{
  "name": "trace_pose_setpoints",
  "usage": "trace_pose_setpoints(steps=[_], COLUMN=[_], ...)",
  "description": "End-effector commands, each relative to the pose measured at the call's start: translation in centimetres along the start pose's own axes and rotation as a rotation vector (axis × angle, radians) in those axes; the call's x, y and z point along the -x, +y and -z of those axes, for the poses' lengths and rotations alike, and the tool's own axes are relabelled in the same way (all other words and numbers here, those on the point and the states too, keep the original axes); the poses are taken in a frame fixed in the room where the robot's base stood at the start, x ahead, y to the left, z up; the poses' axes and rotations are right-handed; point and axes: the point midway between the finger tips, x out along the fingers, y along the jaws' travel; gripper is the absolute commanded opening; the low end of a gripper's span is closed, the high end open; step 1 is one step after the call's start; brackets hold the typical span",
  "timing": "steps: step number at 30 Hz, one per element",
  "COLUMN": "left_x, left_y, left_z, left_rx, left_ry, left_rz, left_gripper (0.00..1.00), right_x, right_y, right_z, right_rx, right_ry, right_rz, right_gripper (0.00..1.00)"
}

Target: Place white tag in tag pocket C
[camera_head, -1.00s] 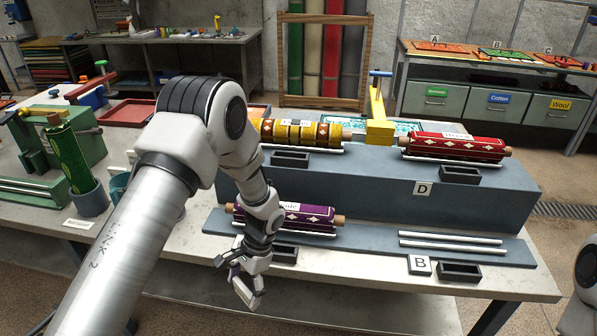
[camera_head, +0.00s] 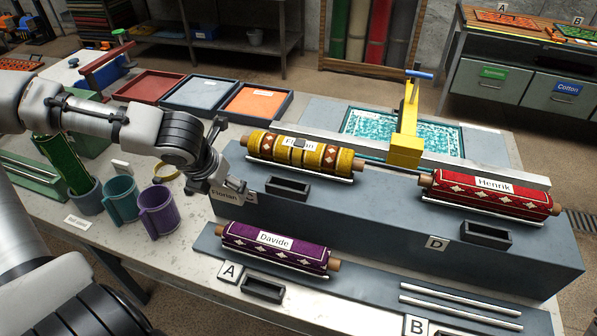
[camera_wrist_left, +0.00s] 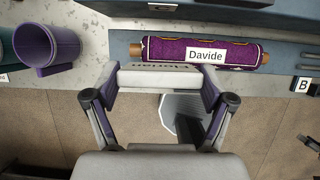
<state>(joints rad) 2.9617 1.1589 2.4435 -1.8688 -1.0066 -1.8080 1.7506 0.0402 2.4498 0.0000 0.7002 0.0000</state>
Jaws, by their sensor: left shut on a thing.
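My left gripper (camera_head: 232,192) is shut on a white tag (camera_head: 225,196) that reads "Florian". The tag also shows between the fingers in the left wrist view (camera_wrist_left: 160,76), its lettering upside down. The gripper is off the left end of the raised grey step, left of a small dark open pocket (camera_head: 288,188) in front of the yellow rug roll. A letter plate (camera_head: 252,197) beside that pocket is mostly hidden by the gripper, its letter unclear. The pocket looks empty. A dark shape at the right edge of the left wrist view may be my right gripper (camera_wrist_left: 309,142).
The yellow roll (camera_head: 325,156) carries a partly covered label. The purple Davide roll (camera_head: 220,236) lies on the lower ledge by pocket A (camera_head: 262,289). The red Henrik roll (camera_head: 540,205) lies by pocket D (camera_head: 486,234). Mugs (camera_head: 158,213) stand left of the gripper.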

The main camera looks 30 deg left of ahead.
Motion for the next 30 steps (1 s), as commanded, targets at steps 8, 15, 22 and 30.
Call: trace_pose_setpoints(steps=[8, 15, 22, 30], left_x=[-2.0, -2.2, -4.1, -6.2], left_y=[-1.6, -4.2, -8.2, -10.8], left_z=[-1.2, -4.3, -8.3, -10.6], left_rx=[-0.017, -0.013, -0.014, -0.012], left_ry=[-0.001, 0.002, 0.004, 0.002], left_rz=[-0.005, -0.006, -0.004, 0.002], left_gripper=[0.59, 0.59, 0.59, 0.59], right_x=[-5.9, -8.0, -5.1, -3.7], right_y=[0.0, 0.1, 0.0, 0.0], right_z=[-0.1, -0.1, 0.0, 0.0], right_rx=[0.0, 0.0, 0.0, 0.0], right_ry=[-0.002, -0.002, -0.001, -0.001], right_rz=[0.0, 0.0, 0.0, 0.0], right_gripper=[0.4, 0.4, 0.4, 0.4])
